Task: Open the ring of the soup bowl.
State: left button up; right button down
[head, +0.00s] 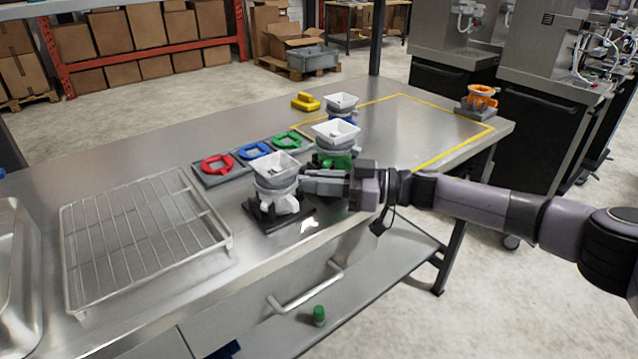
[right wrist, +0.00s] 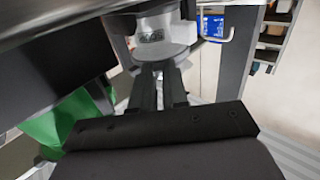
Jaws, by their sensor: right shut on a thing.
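The nearest dispenser has a white square bowl (head: 277,165) on top, a grey-white ring (head: 276,184) below it and a dark base (head: 258,212). I cannot tell for sure that this is the soup bowl. My right gripper (head: 303,182) reaches in from the right at ring height and is shut on the ring's tab. In the right wrist view the fingers (right wrist: 160,85) meet the pale round ring (right wrist: 160,50); the grip point is partly hidden. My left gripper is not in view.
A green-based dispenser (head: 336,158) and a blue-based one (head: 343,117) stand behind. Red (head: 217,164), blue (head: 253,151) and green (head: 287,140) rings lie in a grey tray. A wire rack (head: 145,225) lies left. The yellow-outlined area (head: 430,125) is mostly clear.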

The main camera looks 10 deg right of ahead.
jog(key=c, duration=1.1)
grip_release()
jog(key=shift+d, duration=0.1)
jog(key=v, duration=0.7)
